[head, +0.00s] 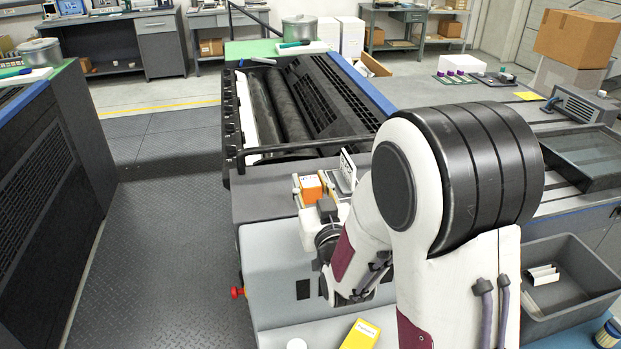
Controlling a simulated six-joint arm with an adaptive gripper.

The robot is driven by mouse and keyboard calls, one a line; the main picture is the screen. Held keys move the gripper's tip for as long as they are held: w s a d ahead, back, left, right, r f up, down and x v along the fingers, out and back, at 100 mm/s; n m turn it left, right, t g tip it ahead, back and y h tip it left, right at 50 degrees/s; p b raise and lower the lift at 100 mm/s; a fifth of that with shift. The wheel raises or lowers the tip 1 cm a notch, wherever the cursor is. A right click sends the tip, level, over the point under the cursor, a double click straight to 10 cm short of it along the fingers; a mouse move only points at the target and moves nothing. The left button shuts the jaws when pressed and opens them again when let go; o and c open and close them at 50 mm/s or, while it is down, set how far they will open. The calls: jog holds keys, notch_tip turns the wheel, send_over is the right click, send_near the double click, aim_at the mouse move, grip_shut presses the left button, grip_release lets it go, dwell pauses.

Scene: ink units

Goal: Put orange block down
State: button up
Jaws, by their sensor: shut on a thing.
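The orange block (311,188) is between the fingers of my gripper (313,183), just in front of the black-railed roller machine (265,200). My gripper is shut on the block. The block appears held above the grey front ledge of the machine; whether its underside touches anything is hidden by the gripper. A white card-like piece (347,170) stands upright just right of the gripper. My arm covers much of the area right of the gripper.
A yellow box (361,334) lies on the near surface. A grey bin (570,285) with a white item inside is at the right. A dark tray (590,155) and a cardboard box (575,37) are farther right. The machine's black rail borders the rollers.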

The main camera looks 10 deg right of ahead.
aim_at(314, 188)
jog(key=shift+f, duration=2.4)
jog(key=shift+f, duration=0.6)
jog(key=o, duration=1.2)
jog(key=shift+c, duration=0.2)
jog(key=shift+s, duration=1.05)
jog(key=shift+s+r, duration=0.4)
jog(key=shift+s, duration=0.05)
jog(key=shift+r, duration=3.1)
